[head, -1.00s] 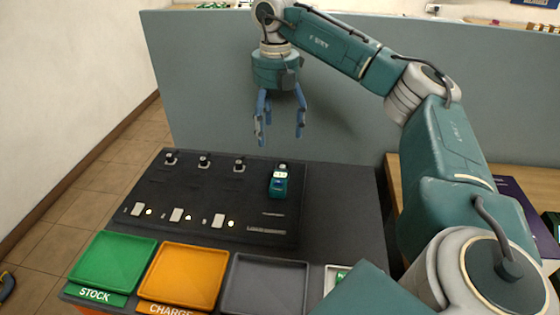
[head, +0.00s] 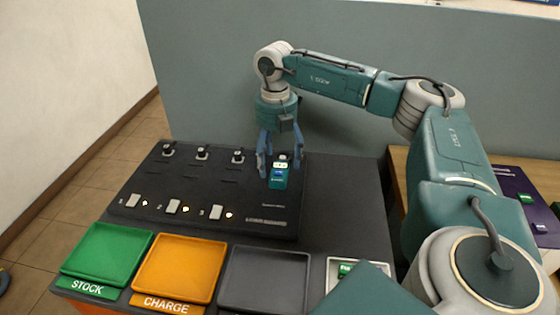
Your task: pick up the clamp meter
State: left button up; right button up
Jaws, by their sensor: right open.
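A small teal device (head: 279,182) with a pale panel and a blue patch stands at the right end of a dark panel. It may be the clamp meter; no clamp jaw shows clearly, so I cannot tell for sure. My right gripper (head: 280,169) has its blue fingers pointing down, open, with the top of the device between them in the picture. I cannot tell whether they touch it. My left gripper is not in view.
The dark panel (head: 190,189) carries several terminals and pale switches. In front stand a green STOCK tray (head: 107,252), an orange CHARGE tray (head: 178,265), a grey tray (head: 263,279) and a white-rimmed tray (head: 331,268). A grey-green partition (head: 210,80) rises behind.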

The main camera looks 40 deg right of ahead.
notch_tip(320, 180, down, 2)
jog(key=shift+d+f, duration=0.1)
jog(key=c, duration=1.3)
jog(key=shift+c, duration=0.8)
jog(key=shift+r, duration=0.2)
